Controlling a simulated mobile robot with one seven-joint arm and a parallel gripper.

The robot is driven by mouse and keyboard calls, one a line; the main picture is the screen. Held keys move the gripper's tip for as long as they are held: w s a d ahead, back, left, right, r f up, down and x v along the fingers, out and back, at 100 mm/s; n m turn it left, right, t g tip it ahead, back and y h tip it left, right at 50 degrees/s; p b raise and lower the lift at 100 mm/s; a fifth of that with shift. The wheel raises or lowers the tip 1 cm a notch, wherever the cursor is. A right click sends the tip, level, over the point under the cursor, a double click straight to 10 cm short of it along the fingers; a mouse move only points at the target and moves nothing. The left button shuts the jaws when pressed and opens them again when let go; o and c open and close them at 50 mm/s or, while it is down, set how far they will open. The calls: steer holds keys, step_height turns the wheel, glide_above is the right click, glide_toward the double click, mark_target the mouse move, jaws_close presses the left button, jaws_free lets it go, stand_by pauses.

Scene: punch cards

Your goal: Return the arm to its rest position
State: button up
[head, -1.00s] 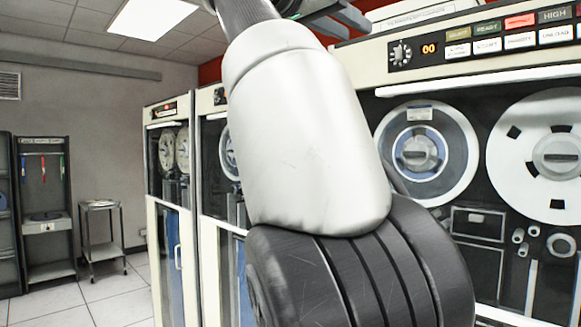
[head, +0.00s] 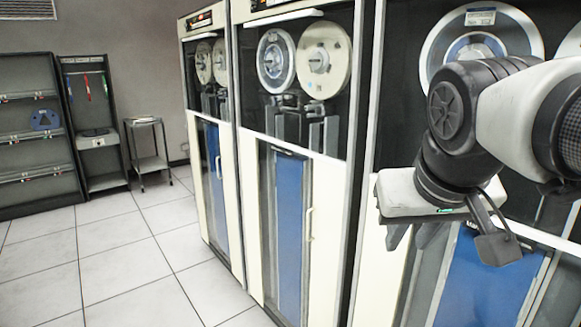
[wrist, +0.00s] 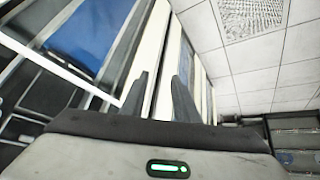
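My arm shows at the right of the head view, bent, in front of a tape-drive cabinet. My gripper (head: 409,240) hangs from its white hand with its two dark fingers pointing down. In the wrist view the fingers of my gripper (wrist: 160,78) stand apart with nothing between them. It is open and empty. Whether the fingers touch the cabinet behind cannot be told.
Tall tape-drive cabinets (head: 333,230) with reels and blue panels run along the right. A small metal cart (head: 150,163), a tool rack (head: 98,140) and a dark shelf unit (head: 35,160) stand at the back left. The tiled floor (head: 130,255) at left is clear.

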steer(key=s+a+f+g+y, duration=0.1)
steer(key=s+a+f, duration=0.2)
steer(key=s+f, duration=0.7)
step_height(320, 180, up, 15)
steer(key=w+p, duration=0.2)
steer(key=p, duration=1.4)
steer(key=shift+w+a, duration=0.1)
steer(key=shift+c, duration=0.3)
